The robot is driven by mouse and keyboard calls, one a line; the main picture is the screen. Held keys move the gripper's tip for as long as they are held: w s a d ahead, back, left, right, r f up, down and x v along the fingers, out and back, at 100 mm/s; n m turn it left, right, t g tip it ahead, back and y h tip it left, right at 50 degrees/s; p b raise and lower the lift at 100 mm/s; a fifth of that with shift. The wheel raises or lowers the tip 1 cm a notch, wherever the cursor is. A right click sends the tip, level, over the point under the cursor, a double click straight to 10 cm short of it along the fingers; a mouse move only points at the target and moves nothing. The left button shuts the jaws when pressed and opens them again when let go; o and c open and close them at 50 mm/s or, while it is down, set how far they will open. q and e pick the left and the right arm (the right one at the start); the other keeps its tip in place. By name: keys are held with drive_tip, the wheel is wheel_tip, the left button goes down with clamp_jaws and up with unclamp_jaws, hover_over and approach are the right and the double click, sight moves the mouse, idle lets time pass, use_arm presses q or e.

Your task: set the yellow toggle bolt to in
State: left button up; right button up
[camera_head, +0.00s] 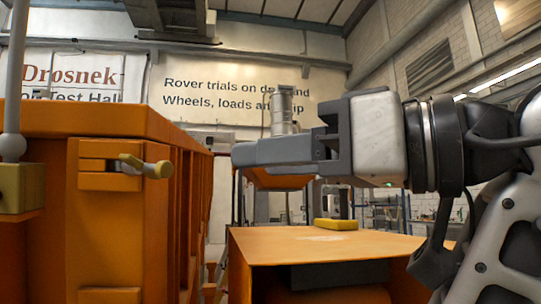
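The toggle bolt (133,163) sits on the front of the orange bin wall at the left. It has a short grey shank and a yellow knob (158,170) that sticks out to the right. It comes from a slotted orange bracket (108,165). I cannot tell how deep the bolt sits in it. My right gripper is not in view.
The orange bin (60,120) fills the left side, with a ribbed side wall. A grey rod (15,75) stands in a yellow block (20,188) at the left edge. An orange table (300,246) with a yellow block (336,224) is below my gripper. Air between knob and gripper is clear.

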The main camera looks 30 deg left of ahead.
use_arm(q)
drive_tip(key=shift+c, duration=0.3)
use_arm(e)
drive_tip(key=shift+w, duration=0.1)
use_arm(q)
drive_tip(key=shift+w, duration=0.1)
drive_tip(key=c, duration=0.6)
drive_tip(key=shift+w+a+m, duration=0.2)
drive_tip(key=shift+w+m, duration=0.1)
drive_tip(key=shift+m, duration=0.5)
clamp_jaws()
drive_tip(key=w+a+f+m+g+y+p, duration=0.1)
drive_tip(key=w+a+m, duration=0.1)
drive_tip(key=w+m, duration=0.35)
drive_tip(key=w+a+f+m+g+p, duration=0.1)
drive_tip(key=w+m+g+p, duration=0.1)
drive_tip(key=m, duration=0.7)
drive_tip(key=p, duration=0.1)
approach(143, 169)
drive_tip(key=shift+w+a, duration=0.9)
drive_tip(key=shift+a, duration=0.9)
drive_tip(key=shift+r, duration=0.3)
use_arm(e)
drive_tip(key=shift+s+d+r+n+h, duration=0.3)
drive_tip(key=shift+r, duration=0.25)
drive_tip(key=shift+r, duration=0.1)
